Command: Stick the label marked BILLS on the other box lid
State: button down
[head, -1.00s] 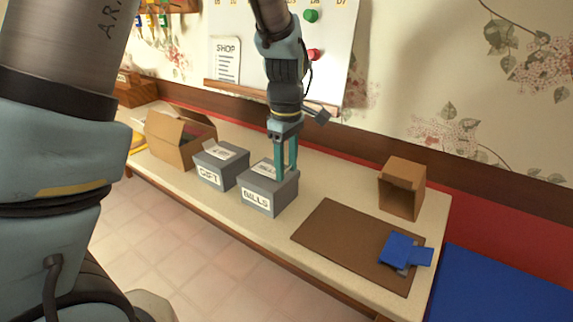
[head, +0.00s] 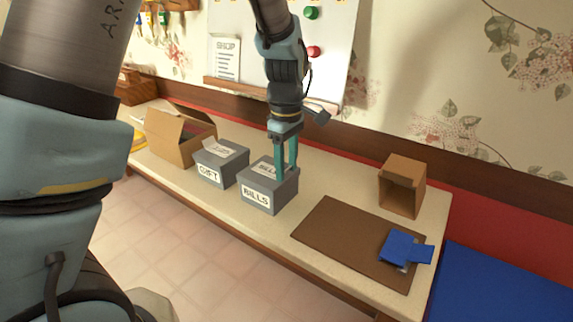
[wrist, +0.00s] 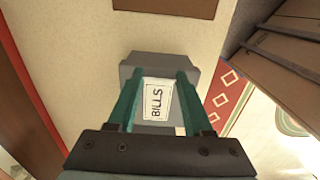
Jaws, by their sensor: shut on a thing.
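The white label marked BILLS (wrist: 157,100) is between the fingers of my gripper (wrist: 158,78) in the wrist view, print readable sideways. In the head view my gripper (head: 286,166) is pointing down at the lid of the right grey box (head: 283,187), which has BILLS on its front. The label (head: 266,169) shows just left of the fingers, level with the lid top. I cannot tell whether it touches the lid. The left grey box (head: 233,170), its front reading like GIFT, has a white label (head: 217,148) on its lid.
An open cardboard box (head: 168,146) stands left of the grey boxes. A brown mat (head: 335,235) with a blue object (head: 402,246) lies to the right. A small open brown box (head: 402,187) stands behind it. The whiteboard (head: 335,60) is behind my arm.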

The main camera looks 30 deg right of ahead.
grip_release()
dwell(0.7)
notch_tip(320, 180, up, 7)
jog(key=p, duration=0.7)
dwell(0.6)
